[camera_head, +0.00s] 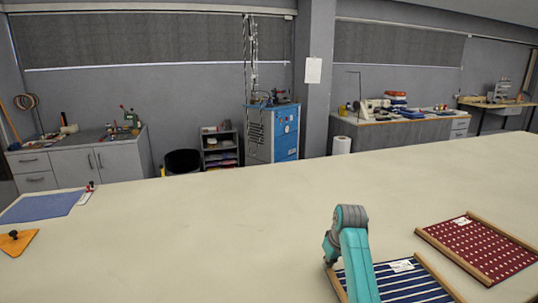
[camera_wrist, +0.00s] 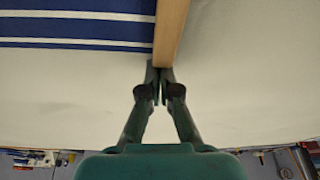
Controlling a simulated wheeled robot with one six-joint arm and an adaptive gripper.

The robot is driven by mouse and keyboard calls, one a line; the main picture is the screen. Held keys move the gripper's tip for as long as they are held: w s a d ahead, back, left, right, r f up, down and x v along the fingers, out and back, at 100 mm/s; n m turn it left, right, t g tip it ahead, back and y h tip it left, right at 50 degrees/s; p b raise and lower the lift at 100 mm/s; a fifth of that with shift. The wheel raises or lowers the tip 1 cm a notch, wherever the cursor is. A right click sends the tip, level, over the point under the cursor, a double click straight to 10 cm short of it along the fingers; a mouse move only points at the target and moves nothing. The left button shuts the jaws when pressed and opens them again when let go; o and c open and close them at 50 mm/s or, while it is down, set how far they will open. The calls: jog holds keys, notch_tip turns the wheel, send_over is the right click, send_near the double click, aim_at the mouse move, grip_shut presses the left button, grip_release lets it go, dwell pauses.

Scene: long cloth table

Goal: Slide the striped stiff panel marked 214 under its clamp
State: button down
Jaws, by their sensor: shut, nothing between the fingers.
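The navy panel with white stripes (camera_head: 412,289) lies on the cloth table at the lower right, with wooden strips along two edges. A white label (camera_head: 401,266) is on it, too small to read. My teal arm hides part of its left side. In the wrist view the striped panel (camera_wrist: 75,31) is at the upper left, edged by a wooden strip (camera_wrist: 170,32). My gripper (camera_wrist: 159,74) is shut and empty, its tips at the near end of that strip; I cannot tell whether they touch. A small red-topped device (camera_head: 91,186), possibly a clamp, stands at the far left.
A dark red dotted panel (camera_head: 481,250) with wooden strips lies right of the striped one. A blue sheet (camera_head: 42,206) and an orange triangular piece with a dark knob (camera_head: 17,242) lie at the left. The middle of the table (camera_head: 220,225) is clear.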

jog(key=shift+s+d, duration=0.15)
jog(key=shift+s, duration=0.7)
jog(key=shift+w+a+r, duration=0.1)
jog(key=shift+w+r, duration=0.25)
jog(key=shift+r, duration=0.65)
jog(key=shift+w+a+r, duration=0.1)
jog(key=shift+w+r, duration=0.2)
jog(key=shift+r, duration=0.65)
jog(key=shift+w+r, duration=0.35)
jog(key=shift+r, duration=0.65)
